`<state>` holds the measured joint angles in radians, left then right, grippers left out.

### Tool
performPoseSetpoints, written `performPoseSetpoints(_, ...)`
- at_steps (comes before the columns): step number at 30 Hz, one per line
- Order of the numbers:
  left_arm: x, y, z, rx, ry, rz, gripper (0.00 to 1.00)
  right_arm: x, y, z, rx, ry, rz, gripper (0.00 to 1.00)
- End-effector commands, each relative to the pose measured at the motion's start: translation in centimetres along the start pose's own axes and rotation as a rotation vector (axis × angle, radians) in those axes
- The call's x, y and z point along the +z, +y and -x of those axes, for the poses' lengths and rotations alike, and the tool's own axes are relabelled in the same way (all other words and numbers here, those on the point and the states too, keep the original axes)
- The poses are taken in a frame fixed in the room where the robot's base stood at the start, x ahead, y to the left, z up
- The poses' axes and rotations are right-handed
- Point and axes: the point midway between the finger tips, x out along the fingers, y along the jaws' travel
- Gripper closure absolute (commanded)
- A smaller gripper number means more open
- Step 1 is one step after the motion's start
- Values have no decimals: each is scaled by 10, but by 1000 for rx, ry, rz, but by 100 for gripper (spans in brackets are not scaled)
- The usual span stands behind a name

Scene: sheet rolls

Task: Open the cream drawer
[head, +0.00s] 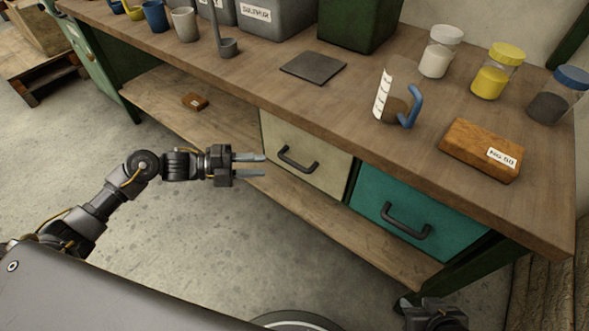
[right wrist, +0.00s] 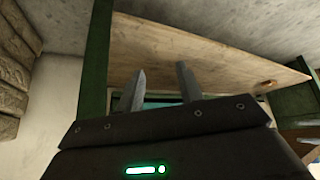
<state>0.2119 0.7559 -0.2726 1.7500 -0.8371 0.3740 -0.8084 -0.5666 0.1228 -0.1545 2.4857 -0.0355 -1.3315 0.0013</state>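The cream drawer (head: 304,160) is under the workbench top, left of a teal drawer (head: 408,212). It looks shut, with a dark bar handle (head: 298,160) on its front. My left gripper (head: 265,165) is open and empty, its two fingers pointing right toward the cream drawer's handle, apart from it. My right gripper shows only partly at the bottom right of the head view. In the right wrist view its two fingers (right wrist: 160,90) are apart with nothing seen between them.
The bench top (head: 330,110) holds a measuring jug (head: 393,95), lidded jars, a wooden block (head: 481,150) labelled NO 50, a dark flat plate (head: 313,67), cups and bins. A lower shelf (head: 215,118) runs beneath the drawers. The floor in front is clear.

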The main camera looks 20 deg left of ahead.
Motion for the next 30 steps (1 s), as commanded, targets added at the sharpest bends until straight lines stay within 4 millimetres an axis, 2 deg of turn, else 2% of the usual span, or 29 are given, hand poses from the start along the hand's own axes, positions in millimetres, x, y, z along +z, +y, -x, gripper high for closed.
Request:
performPoseSetpoints(5, 1, -1, -14, -4, -1, 2, 64, -1, 0, 0, 0, 3, 0, 64)
performPoseSetpoints(18, 2, -1, -91, -4, -3, 4, 64, -8, -2, -2, -5, 43, 7, 64)
performPoseSetpoints(24, 1, 0, -106, -2, -3, 5, 64, -12, -2, -2, -6, 63, 10, 64)
performPoseSetpoints(30, 1, 0, -108, -1, -4, 4, 64, -12, -3, -2, -7, 65, 11, 64)
